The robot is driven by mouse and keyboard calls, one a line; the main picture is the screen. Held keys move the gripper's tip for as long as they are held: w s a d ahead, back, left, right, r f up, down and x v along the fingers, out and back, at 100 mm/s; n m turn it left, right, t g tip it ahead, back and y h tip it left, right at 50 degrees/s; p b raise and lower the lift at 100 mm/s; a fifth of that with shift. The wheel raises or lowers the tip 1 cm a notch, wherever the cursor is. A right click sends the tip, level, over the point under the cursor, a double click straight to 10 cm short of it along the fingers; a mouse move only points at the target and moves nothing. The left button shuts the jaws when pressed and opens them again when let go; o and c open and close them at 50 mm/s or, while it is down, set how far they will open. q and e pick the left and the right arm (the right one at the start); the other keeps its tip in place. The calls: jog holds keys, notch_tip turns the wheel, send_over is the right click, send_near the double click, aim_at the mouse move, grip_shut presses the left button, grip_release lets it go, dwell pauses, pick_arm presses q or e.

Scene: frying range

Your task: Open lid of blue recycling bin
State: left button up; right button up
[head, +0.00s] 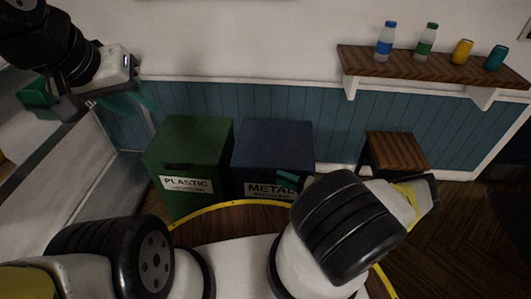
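The blue recycling bin (272,145) stands against the wall in the middle of the head view, with a white METAL label on its front. Its top lies flat, so the lid looks closed. My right arm covers its lower right part. A teal fingertip of my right gripper (291,179) shows in front of the bin's upper front, by the label. The rest of that gripper is hidden behind my arm, and I cannot tell whether it touches the bin. My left gripper (88,100) is at the upper left, its teal fingers wide apart and empty, away from the bin.
A green PLASTIC bin (192,143) stands close beside the blue bin on the left. A wooden stool (397,150) is to the right. A wall shelf (430,66) holds two bottles and two cans. A white ledge (60,160) runs along the left.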

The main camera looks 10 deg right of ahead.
aim_at(273, 173)
jog(key=shift+x, duration=2.35)
jog(key=shift+c, duration=0.5)
grip_shut()
jog(key=shift+s, duration=0.1)
